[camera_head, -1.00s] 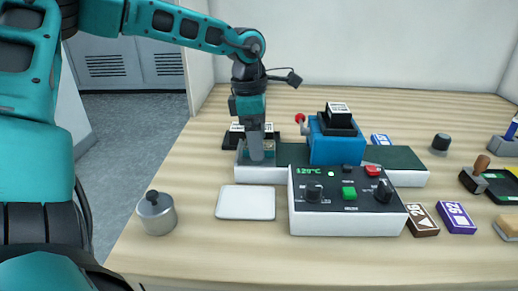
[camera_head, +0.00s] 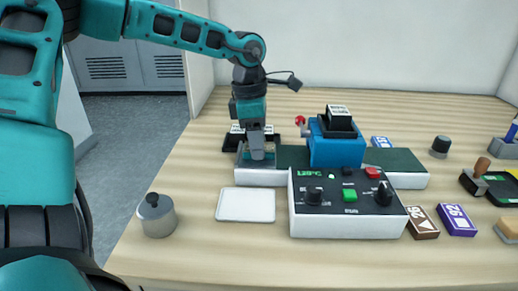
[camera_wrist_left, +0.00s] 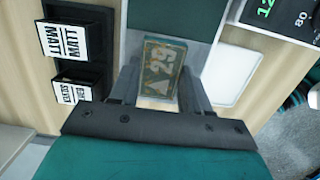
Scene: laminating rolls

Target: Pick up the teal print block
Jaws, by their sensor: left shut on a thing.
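The teal print block (camera_wrist_left: 163,70) shows in the left wrist view, with tan raised marks on its face. It lies between the two fingers of my left gripper (camera_wrist_left: 158,88), which are shut on it. In the head view my left gripper (camera_head: 257,156) points down at the left end of the white laminator base (camera_head: 262,177). The block is mostly hidden by the fingers there, and I cannot tell whether it still touches the bed. My right gripper is not in view.
The blue roller housing (camera_head: 336,149) stands right of the gripper. A control box (camera_head: 346,221) and white card (camera_head: 246,204) lie in front. Two black trays (camera_wrist_left: 78,50) sit beside the base. A metal pot (camera_head: 156,215) stands front left. The table's front strip is clear.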

